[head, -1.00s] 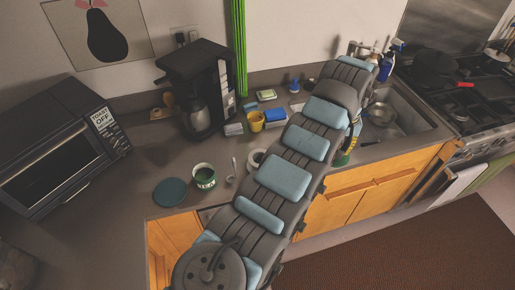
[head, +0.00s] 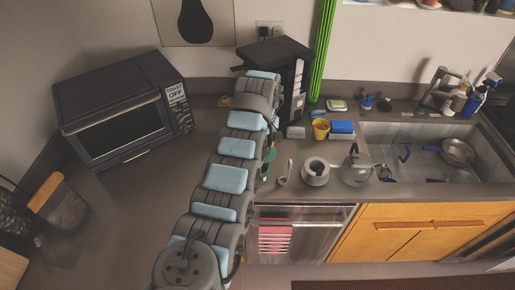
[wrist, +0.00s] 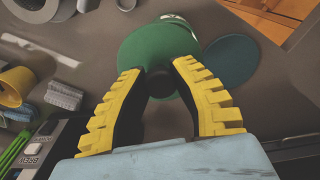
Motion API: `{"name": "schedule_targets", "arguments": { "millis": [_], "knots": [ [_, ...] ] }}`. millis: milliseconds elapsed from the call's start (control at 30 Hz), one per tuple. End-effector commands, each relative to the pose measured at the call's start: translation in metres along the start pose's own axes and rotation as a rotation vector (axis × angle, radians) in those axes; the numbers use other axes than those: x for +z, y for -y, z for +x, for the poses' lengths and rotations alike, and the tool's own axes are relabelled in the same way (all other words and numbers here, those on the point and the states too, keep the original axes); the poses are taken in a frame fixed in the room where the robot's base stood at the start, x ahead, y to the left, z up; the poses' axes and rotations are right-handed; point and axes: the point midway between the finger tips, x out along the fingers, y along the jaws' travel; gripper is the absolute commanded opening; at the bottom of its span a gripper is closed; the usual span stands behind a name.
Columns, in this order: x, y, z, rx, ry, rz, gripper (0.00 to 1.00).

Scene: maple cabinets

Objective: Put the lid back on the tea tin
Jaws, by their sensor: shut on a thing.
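My gripper (wrist: 161,68) shows in the wrist view with its yellow fingers closed about a dark knob (wrist: 155,83). The knob appears to belong to a rounded green lid (wrist: 150,48) just beyond the fingertips. A pale marking (wrist: 175,17) at the far edge of the green looks like part of the tea tin, which is mostly hidden. I cannot tell whether the lid touches or sits on the tin. In the head view my arm hides the gripper, and only slivers of green (head: 269,156) show beside it.
A flat teal disc (wrist: 232,60) lies on the counter beside the green shape. The coffee maker (head: 290,65) is behind and the toaster oven (head: 125,110) left.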

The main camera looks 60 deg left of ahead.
Motion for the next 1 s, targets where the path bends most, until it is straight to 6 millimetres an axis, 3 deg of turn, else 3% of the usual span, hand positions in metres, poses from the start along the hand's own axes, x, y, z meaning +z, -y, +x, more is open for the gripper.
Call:
{"name": "schedule_targets", "arguments": {
  "millis": [200,533,1000],
  "knots": [
    [-0.016,0.014,0.006,-0.003,-0.002,-0.056,0.0],
    [-0.016,0.014,0.019,-0.001,-0.004,-0.055,0.0],
    [-0.016,0.013,0.057,-0.001,-0.004,-0.055,0.0]
  ]
}}
